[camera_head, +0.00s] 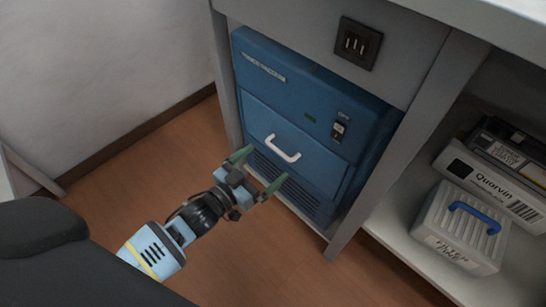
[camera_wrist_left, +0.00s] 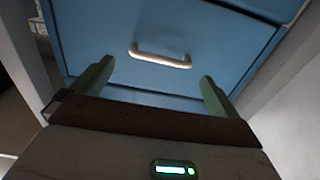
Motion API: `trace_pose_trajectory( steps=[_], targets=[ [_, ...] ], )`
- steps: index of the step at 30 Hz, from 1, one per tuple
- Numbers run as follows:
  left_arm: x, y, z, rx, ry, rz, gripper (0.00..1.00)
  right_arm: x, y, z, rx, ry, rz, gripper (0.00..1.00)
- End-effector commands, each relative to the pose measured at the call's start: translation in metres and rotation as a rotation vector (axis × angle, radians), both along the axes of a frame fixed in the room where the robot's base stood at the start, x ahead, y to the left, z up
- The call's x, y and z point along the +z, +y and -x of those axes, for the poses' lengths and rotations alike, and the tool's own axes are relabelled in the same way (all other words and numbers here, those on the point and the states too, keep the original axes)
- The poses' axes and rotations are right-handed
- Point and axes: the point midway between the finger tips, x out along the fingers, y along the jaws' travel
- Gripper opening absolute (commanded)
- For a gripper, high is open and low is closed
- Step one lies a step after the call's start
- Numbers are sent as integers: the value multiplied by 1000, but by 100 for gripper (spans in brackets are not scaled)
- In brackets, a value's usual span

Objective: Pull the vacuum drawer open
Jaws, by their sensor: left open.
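The vacuum drawer (camera_head: 300,135) is the blue front of a blue unit under the counter, and it looks shut. Its white handle (camera_head: 283,149) sticks out near the middle of the drawer front. My left gripper (camera_head: 259,171) is open and empty, just in front of and below the handle, with its green fingers spread. In the left wrist view the handle (camera_wrist_left: 160,57) lies ahead of and between the two fingers (camera_wrist_left: 155,80), apart from them. The blue drawer front (camera_wrist_left: 225,45) fills much of that view. My right gripper is not in view.
A right-hand shelf holds a grey filter box (camera_head: 462,232) with a blue handle and a Quorvin box (camera_head: 490,184). Wooden floor (camera_head: 130,180) lies clear at left.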

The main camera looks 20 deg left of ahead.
Motion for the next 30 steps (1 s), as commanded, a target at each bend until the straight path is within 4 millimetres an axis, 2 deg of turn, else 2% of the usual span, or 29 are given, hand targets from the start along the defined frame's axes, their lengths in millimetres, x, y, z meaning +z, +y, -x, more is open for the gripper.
trace_pose_trajectory(
  steps=[3, 7, 19, 30],
  targets=[
    [-1, -6, -17, 0, -2, -2, 100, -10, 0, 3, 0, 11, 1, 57],
    [-2, -11, -30, 0, -1, -2, 100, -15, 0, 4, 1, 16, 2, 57],
    [0, -14, -37, 0, 1, -1, 100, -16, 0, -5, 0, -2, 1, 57],
    [0, -15, -36, -2, 0, 0, 53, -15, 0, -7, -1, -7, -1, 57]
  ],
)
